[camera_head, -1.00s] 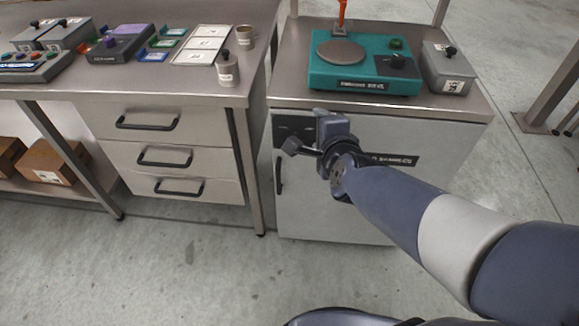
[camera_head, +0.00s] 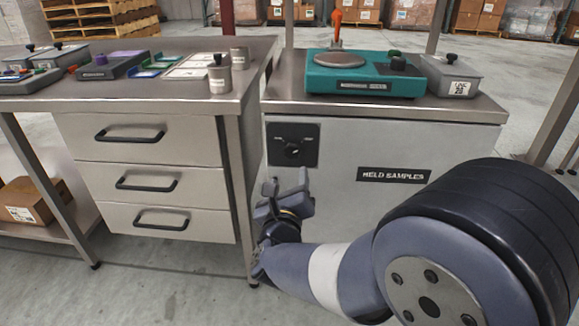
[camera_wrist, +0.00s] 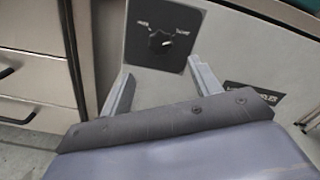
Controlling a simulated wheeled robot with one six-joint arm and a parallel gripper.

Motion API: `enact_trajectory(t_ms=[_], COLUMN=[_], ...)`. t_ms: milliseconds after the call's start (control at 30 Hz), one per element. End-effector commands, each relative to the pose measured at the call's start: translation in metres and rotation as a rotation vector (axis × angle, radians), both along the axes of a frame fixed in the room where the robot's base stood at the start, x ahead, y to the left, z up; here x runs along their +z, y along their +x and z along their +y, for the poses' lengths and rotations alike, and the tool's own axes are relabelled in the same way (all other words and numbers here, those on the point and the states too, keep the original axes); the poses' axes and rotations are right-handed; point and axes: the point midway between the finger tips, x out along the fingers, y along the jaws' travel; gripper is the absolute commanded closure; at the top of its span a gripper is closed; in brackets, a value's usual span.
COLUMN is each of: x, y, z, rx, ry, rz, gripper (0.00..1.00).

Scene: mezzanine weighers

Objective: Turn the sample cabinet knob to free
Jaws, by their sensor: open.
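The sample cabinet (camera_head: 345,185) is a pale grey box with a black label reading "HELD SAMPLES". Its black knob (camera_head: 292,149) sits on a dark square plate at the cabinet's upper left front. In the wrist view the knob (camera_wrist: 160,40) shows at top centre, with a small white mark on each side of it on the plate, too small to read. My gripper (camera_head: 290,188) is just below the plate in the head view, apart from the knob. In the wrist view its two fingers (camera_wrist: 160,90) are spread wide and empty, with the knob beyond them.
A teal scale (camera_head: 350,75) and a grey lidded box (camera_head: 452,78) stand on the cabinet top. A steel bench with drawers (camera_head: 145,135) stands close on the left, its leg (camera_head: 240,180) near my gripper. Open floor lies in front.

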Motion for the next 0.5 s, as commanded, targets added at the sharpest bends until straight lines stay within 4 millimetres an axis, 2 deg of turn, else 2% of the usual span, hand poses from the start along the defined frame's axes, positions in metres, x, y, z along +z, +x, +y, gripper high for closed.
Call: enact_trajectory(t_ms=[500], x=[0.0], y=[0.087], z=[-0.004], rx=[0.0], ry=[-0.002], rz=[0.0], gripper=[0.4])
